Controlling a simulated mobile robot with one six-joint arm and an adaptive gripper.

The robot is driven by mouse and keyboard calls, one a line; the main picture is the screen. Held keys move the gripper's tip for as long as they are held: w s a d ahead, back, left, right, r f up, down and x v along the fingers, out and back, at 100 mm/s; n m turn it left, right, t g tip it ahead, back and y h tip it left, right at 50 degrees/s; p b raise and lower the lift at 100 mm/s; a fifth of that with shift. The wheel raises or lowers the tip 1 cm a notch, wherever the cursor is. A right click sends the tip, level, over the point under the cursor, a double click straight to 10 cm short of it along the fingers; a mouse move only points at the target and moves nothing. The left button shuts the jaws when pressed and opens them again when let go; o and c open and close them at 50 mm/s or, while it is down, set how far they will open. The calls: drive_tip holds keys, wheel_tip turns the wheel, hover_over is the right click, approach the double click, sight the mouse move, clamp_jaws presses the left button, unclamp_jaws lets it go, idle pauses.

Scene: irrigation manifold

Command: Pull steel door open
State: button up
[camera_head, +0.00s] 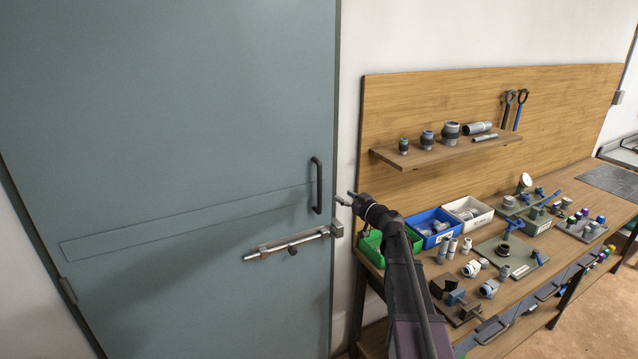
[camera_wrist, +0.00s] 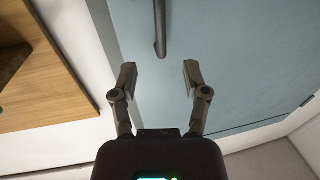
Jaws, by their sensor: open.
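The steel door (camera_head: 190,110) is a large blue-grey panel at the left of the head view and looks closed in its frame. A dark vertical pull handle (camera_head: 317,186) is fixed near its right edge. A metal slide bolt (camera_head: 290,242) lies across the door below the handle, its right end at the small bracket on the frame. My gripper (camera_head: 343,198) is just right of the handle, apart from it. In the wrist view my gripper (camera_wrist: 158,80) has its two fingers spread and empty. The handle (camera_wrist: 160,30) shows beyond and between the fingertips.
A wooden workbench (camera_head: 560,222) with a backboard and shelf (camera_head: 450,152) stands right of the door. Green, blue and white bins (camera_head: 468,213) and several pipe fittings crowd it, under and beside my arm. The door's front is clear at the left.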

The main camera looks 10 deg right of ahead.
drive_tip(key=x, duration=1.3)
drive_tip(key=shift+a+f, duration=0.1)
clamp_jaws()
